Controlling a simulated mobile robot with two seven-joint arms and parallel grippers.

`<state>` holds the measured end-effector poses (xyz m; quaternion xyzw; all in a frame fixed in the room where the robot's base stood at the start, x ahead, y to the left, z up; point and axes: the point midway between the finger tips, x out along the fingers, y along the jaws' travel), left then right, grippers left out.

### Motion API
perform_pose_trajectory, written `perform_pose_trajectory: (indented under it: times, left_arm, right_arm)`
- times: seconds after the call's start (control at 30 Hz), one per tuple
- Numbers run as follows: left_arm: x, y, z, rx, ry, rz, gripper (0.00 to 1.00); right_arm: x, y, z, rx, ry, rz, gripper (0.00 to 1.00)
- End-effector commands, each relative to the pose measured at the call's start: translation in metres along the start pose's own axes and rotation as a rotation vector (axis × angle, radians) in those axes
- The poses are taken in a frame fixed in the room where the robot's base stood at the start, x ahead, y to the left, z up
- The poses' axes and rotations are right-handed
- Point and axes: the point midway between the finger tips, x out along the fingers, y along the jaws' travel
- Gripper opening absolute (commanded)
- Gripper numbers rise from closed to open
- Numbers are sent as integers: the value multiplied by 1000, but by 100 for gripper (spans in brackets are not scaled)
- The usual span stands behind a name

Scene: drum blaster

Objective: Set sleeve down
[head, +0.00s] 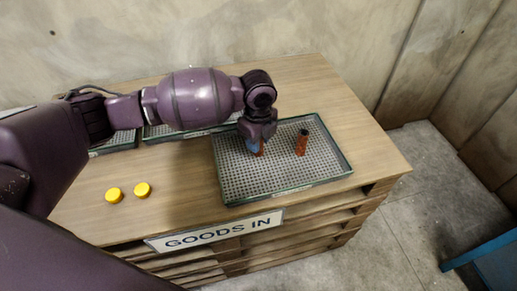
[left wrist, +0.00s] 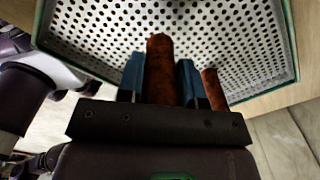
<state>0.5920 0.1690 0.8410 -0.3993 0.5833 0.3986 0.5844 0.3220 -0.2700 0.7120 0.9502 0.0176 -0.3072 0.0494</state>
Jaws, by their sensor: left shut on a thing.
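My left gripper (head: 256,146) is over the perforated tray (head: 240,186) on the wooden bench, with its blue fingers pointing down. In the left wrist view its fingers (left wrist: 160,80) are shut on a rusty orange-brown sleeve (left wrist: 158,60). In the head view only a small bit of this held sleeve (head: 260,150) shows; the rest is hidden by the gripper. I cannot tell whether its lower end touches the tray. A second rusty sleeve (head: 301,144) with a dark top stands upright on the tray, to the right; it also shows in the left wrist view (left wrist: 213,90). My right gripper is not in view.
Two yellow round caps (head: 128,192) lie on the bench, left of the tray. More trays (head: 165,132) lie behind, partly under my arm. A "GOODS IN" sign (head: 215,231) is on the bench front. The bench top right of the tray is clear.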

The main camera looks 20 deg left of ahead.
Motion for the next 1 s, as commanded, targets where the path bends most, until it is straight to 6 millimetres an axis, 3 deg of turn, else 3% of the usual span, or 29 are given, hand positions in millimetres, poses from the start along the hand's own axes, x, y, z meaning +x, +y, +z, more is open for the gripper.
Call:
perform_pose_trajectory:
  times: [0.03, 0.2, 0.67, 0.7, 0.83, 1.0]
  left_arm:
    - [13, 1, 0, 0, 2, 7, 0]
    - [39, 1, 0, 0, 1, 6, 0]
    - [44, 0, 0, 0, 0, 1, 0]
    - [44, 0, 0, 0, -1, 1, 38]
    - [44, 0, 0, 0, -1, 1, 58]
    - [44, 0, 0, 0, 0, 2, 59]
  right_arm:
    - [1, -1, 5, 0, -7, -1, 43]
    - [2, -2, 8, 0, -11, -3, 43]
    - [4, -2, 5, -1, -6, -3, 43]
    - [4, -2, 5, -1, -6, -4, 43]
    - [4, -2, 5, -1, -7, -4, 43]
    - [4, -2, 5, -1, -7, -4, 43]
